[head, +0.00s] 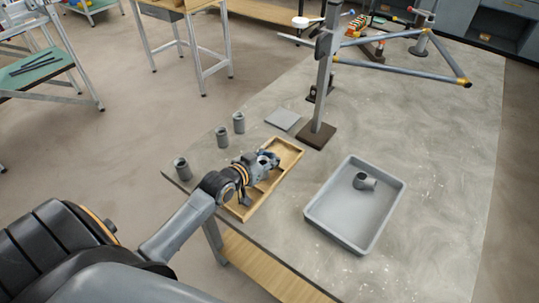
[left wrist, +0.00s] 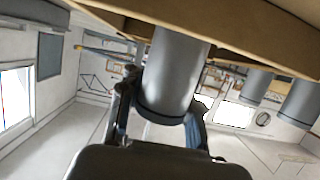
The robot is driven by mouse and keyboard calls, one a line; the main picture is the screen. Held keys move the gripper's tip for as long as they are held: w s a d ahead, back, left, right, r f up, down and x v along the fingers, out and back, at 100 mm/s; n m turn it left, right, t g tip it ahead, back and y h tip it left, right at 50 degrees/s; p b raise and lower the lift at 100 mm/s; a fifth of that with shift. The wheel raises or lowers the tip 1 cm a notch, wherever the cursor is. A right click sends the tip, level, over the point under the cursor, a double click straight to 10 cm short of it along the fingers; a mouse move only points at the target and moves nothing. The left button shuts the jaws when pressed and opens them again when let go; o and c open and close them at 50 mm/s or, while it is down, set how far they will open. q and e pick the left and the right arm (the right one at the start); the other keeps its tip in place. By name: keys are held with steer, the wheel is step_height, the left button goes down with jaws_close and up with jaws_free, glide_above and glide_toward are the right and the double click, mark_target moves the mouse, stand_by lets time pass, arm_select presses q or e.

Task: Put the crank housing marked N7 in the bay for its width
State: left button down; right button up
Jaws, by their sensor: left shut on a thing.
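My left gripper (head: 266,161) is shut on a grey cylindrical crank housing (left wrist: 172,75), seen close up in the left wrist view. In the head view the gripper is over the wooden bay tray (head: 276,187) and mostly hides the held housing. In the left wrist view the housing's far end overlaps the tray's wooden edge (left wrist: 240,42); I cannot tell whether it is inside a bay. Other grey housings stand on the table left of the tray, at the near corner (head: 182,169) and farther back (head: 222,137), (head: 239,123). No N7 mark is readable. My right gripper is not in view.
A grey bin (head: 329,226) to the right holds one grey housing (head: 364,182) with a side stub. A post with a dark base (head: 316,135) and a bicycle frame (head: 400,67) stand behind the wooden tray. A flat grey plate (head: 283,119) lies beside them.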

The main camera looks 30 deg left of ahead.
arm_select(q)
steer(key=c, duration=1.1)
jaws_free()
steer(key=shift+f, duration=0.1)
steer(key=shift+o, duration=0.9)
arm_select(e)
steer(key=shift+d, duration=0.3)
